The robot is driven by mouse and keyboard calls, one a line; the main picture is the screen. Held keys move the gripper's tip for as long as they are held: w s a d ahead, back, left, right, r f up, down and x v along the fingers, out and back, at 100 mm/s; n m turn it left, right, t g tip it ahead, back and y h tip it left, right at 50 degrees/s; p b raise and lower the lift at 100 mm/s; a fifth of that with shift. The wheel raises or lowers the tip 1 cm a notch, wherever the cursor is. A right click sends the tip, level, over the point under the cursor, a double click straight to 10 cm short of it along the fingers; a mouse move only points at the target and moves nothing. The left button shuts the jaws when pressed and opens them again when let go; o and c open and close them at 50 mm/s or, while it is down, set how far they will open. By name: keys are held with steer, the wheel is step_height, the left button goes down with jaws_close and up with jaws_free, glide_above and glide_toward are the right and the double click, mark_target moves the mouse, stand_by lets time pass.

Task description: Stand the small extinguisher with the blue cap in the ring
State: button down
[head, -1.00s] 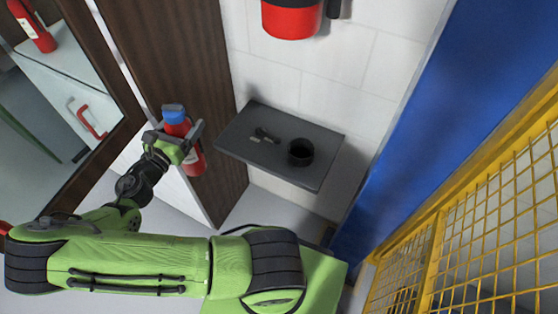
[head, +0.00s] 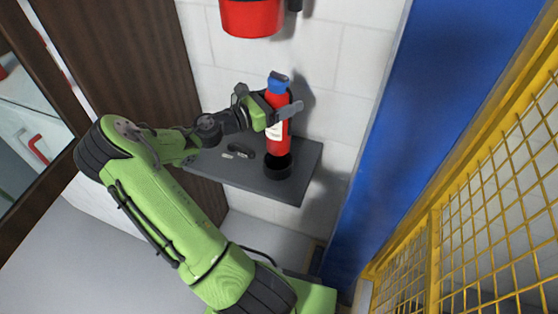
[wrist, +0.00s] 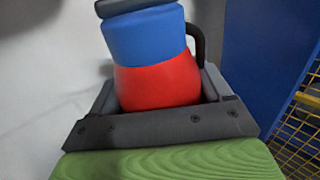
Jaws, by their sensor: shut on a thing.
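The small red extinguisher with the blue cap (head: 279,132) is upright in the head view. My gripper (head: 278,112) is shut around its upper body, below the cap. The black ring (head: 278,168) sits on the dark grey shelf (head: 228,176), near its right end. The extinguisher's lower end overlaps the ring's far side in the picture; I cannot tell whether it is inside the ring or above it. In the wrist view the blue cap (wrist: 145,38) and red shoulder (wrist: 158,84) show between the jaws; the ring is out of that view.
Small dark and light items (head: 238,151) lie on the shelf left of the ring. A larger red extinguisher (head: 252,17) hangs on the white wall above. A blue panel (head: 375,130) and a yellow mesh fence (head: 480,190) stand to the right.

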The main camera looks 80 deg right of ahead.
mark_target(281, 128)
step_height(281, 128, down, 10)
steer(key=b, duration=0.3)
steer(key=shift+r, duration=0.35)
jaws_free()
steer(key=shift+w+f, duration=0.1)
steer(key=shift+f, duration=0.1)
steer(key=shift+w+a+r, duration=0.1)
steer(key=shift+w+a, duration=0.05)
steer(key=p+v, duration=0.1)
steer(key=v, duration=1)
steer(key=shift+a+p, duration=0.3)
steer(key=shift+a, duration=0.05)
steer(key=shift+w, duration=0.15)
